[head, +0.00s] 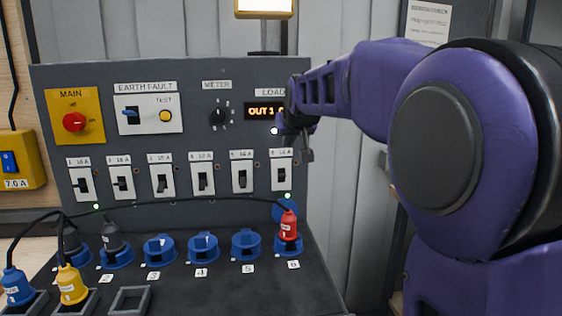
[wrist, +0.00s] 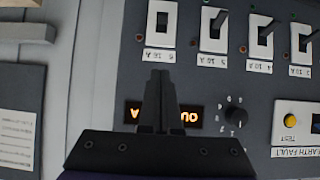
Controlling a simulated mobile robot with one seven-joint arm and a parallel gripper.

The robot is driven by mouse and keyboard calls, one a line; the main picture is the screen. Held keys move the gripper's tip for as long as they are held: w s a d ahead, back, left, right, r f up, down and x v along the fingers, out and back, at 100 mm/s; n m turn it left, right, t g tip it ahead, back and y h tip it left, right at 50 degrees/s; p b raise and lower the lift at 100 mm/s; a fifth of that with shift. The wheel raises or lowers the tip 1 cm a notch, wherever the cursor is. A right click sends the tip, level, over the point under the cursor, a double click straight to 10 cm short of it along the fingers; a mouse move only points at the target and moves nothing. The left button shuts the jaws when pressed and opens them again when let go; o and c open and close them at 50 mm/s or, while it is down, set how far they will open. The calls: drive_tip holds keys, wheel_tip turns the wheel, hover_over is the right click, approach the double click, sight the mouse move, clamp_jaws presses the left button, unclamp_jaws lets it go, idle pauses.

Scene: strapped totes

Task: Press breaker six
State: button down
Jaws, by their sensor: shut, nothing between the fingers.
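Breaker six (head: 281,177) is the rightmost switch in the row on the grey panel, a white plate with a dark toggle. In the wrist view breaker six (wrist: 161,24) is the leftmost switch, seen upside down. My gripper (head: 307,155) is in front of the panel, by the right end of the load display and a little above and right of breaker six.
The load display (head: 265,111), meter knob (head: 219,116) and red main switch (head: 74,122) are above the breakers. Breaker five (head: 242,175) is close on the left. A red plug (head: 289,226) stands in socket six below, with a dark cable running left.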

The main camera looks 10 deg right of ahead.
hover_over(283, 175)
drive_tip(key=f, duration=0.5)
drive_tip(key=shift+w+f, duration=0.2)
drive_tip(key=shift+w, duration=0.05)
drive_tip(key=f, duration=0.1)
drive_tip(key=f+b, duration=0.1)
drive_tip(key=f, duration=0.1)
drive_tip(key=shift+s, duration=0.35)
drive_tip(key=shift+s+f, duration=0.15)
drive_tip(key=shift+f, duration=0.3)
